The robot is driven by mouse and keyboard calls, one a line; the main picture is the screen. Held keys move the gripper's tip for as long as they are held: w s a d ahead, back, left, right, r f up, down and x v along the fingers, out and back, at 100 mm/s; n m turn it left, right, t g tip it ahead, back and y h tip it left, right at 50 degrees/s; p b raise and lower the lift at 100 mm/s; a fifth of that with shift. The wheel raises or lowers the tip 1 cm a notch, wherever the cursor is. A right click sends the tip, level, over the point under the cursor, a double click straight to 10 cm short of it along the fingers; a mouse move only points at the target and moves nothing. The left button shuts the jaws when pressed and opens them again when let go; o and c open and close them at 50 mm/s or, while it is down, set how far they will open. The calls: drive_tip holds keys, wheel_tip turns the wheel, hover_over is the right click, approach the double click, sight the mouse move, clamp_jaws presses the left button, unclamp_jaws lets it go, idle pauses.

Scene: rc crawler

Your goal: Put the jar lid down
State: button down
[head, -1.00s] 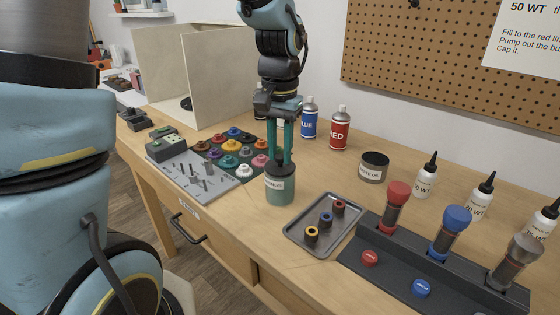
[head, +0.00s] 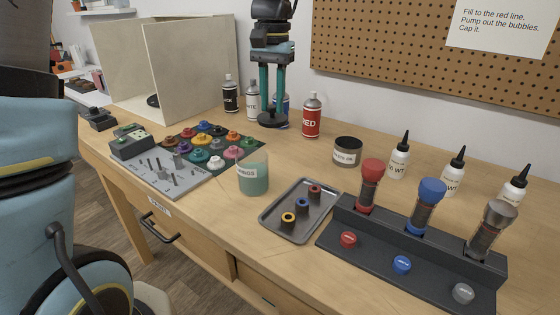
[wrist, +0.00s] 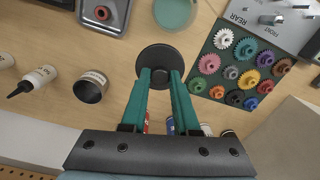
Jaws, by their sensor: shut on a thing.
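My gripper (head: 272,116) is shut on the black, round jar lid (head: 273,121). In the wrist view, the lid (wrist: 160,62) sits at the tips of my green fingers (wrist: 160,75). The head view shows the lid low behind the jar, in front of the spray cans; whether it touches the table is hard to tell. The open jar (head: 253,178), translucent with green contents and a partly readable label, stands on the bench and also shows at the top of the wrist view (wrist: 175,12).
A red spray can (head: 311,117) stands right of the lid, with other cans behind and left. Coloured gears lie on a dark mat (head: 245,147) left of the jar. A grey tray (head: 300,225) and a waste oil tin (head: 347,151) stand right. Bare wood lies between jar and tin.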

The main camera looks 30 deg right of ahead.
drive_tip(key=shift+w+d+f+p, duration=0.3)
drive_tip(key=shift+d+f, duration=0.4)
drive_tip(key=shift+f, duration=1.5)
drive_tip(key=shift+w+d+f+p, duration=0.3)
drive_tip(key=shift+d+f, duration=0.35)
drive_tip(key=shift+f, duration=1.6)
drive_tip(key=shift+w+d+f+p, duration=0.15)
drive_tip(key=shift+w+d+f, duration=0.4)
drive_tip(key=shift+f, duration=1.65)
drive_tip(key=shift+s+d+f, duration=0.1)
drive_tip(key=shift+s+d, duration=0.05)
drive_tip(key=c, duration=0.7)
unclamp_jaws()
drive_tip(key=shift+o, duration=0.2)
wheel_tip(320, 180, up, 12)
drive_tip(key=b, duration=0.1)
drive_tip(key=shift+b, duration=0.4)
